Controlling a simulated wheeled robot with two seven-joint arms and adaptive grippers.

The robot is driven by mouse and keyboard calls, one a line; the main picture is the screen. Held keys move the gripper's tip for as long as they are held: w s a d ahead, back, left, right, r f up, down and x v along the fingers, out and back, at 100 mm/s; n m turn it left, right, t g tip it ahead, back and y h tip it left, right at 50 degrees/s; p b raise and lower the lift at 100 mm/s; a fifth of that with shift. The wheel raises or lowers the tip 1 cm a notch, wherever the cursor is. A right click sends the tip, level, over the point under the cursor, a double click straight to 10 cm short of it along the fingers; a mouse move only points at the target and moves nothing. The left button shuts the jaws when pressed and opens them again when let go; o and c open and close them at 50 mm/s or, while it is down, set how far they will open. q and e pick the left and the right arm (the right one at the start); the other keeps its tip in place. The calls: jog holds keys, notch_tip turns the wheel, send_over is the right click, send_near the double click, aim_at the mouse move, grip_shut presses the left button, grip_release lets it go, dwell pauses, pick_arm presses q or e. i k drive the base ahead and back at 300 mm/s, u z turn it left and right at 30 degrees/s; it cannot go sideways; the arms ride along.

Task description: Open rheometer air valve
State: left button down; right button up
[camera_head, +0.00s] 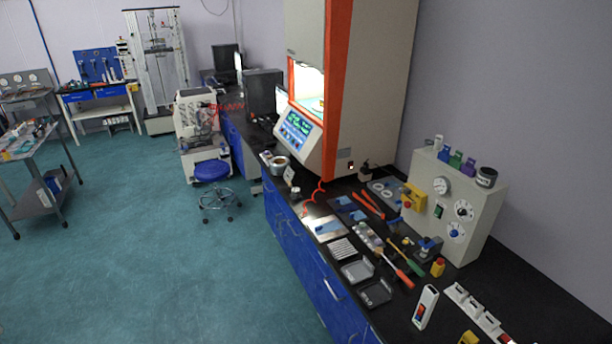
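The rheometer (372,85) is a tall beige machine with an orange front edge, standing on the black bench against the wall. Its chamber is lit, and a tilted blue touch screen (295,128) sits on its front. A red coiled hose (318,192) hangs below it to the bench. To its right stands a beige panel box (458,198) with round gauges or dials and a green switch. A yellow box with a red knob (408,203) is at its left edge. I cannot tell which part is the air valve or its position. Neither gripper is in view.
Red and green-handled tools (402,277), black trays (376,293) and a white handheld meter (425,307) crowd the bench top. White sockets (478,312) lie at the right. A blue stool (212,172) stands left of the bench. The teal floor (140,250) is mostly clear.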

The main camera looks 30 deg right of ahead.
aim_at(400, 219)
jog(key=u, duration=0.1)
jog(key=i, duration=2)
jog(key=z, duration=0.3)
jog(key=i, duration=1.3)
jog(key=z, duration=1.75)
jog(key=i, duration=0.9)
jog(key=z, duration=1.2)
jog(key=i, duration=0.2)
jog(key=u, duration=0.05)
